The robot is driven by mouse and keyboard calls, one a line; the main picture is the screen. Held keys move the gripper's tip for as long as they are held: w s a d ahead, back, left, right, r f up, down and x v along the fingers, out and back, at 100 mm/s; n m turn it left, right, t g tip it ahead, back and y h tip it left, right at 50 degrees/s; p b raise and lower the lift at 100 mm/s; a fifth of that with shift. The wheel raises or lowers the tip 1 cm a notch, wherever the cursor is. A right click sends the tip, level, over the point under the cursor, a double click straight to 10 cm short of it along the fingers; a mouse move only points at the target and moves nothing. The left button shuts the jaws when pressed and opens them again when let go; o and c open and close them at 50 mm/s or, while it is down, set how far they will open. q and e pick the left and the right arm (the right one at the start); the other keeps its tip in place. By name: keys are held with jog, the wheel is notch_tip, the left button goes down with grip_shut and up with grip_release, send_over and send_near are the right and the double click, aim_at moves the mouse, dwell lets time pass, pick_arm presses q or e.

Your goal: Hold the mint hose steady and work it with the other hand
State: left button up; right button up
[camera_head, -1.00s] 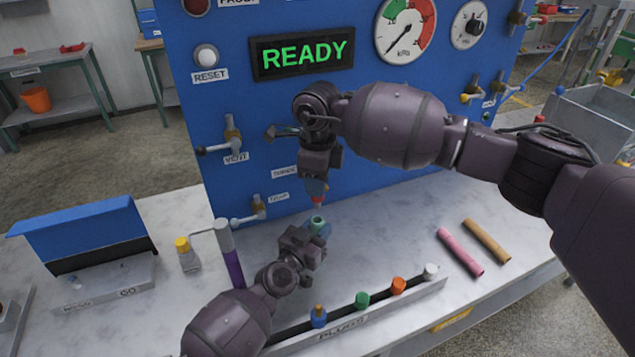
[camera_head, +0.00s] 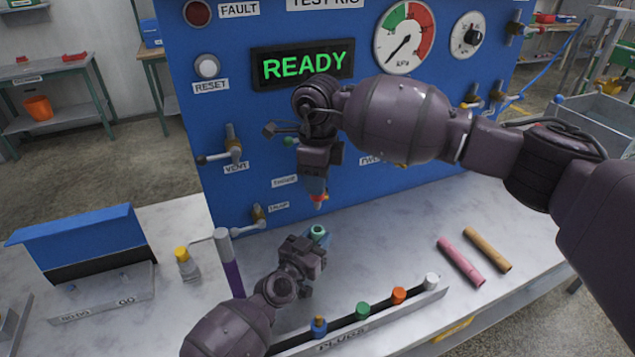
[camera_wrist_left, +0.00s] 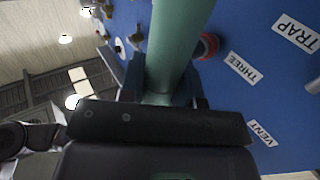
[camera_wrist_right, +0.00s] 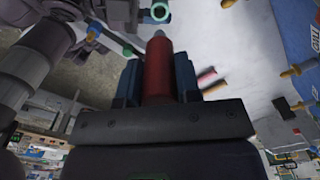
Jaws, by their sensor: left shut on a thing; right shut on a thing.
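My left gripper (camera_head: 316,246) is shut on the mint hose (camera_head: 319,231), whose open end points up above the bench. In the left wrist view the mint hose (camera_wrist_left: 178,45) runs up from between the fingers. My right gripper (camera_head: 321,178) is shut on a red plug (camera_head: 320,197), held pointing down above the hose end, with a gap between them. In the right wrist view the red plug (camera_wrist_right: 158,72) has a grey tip. The hose's open round end (camera_wrist_right: 160,12) shows beyond that tip, apart from it. The hose's lower part is hidden by my left gripper in the head view.
A plug rack (camera_head: 345,343) with blue, green, orange and white plugs stands at the bench front. Pink (camera_head: 461,262) and tan (camera_head: 487,250) tubes lie at the right. A purple-filled tube (camera_head: 231,265) and a yellow-capped bottle (camera_head: 186,264) stand left. The blue panel (camera_head: 240,110) rises behind.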

pick_arm(q)
jog(key=o, duration=1)
jog(key=shift+s+a, duration=0.1)
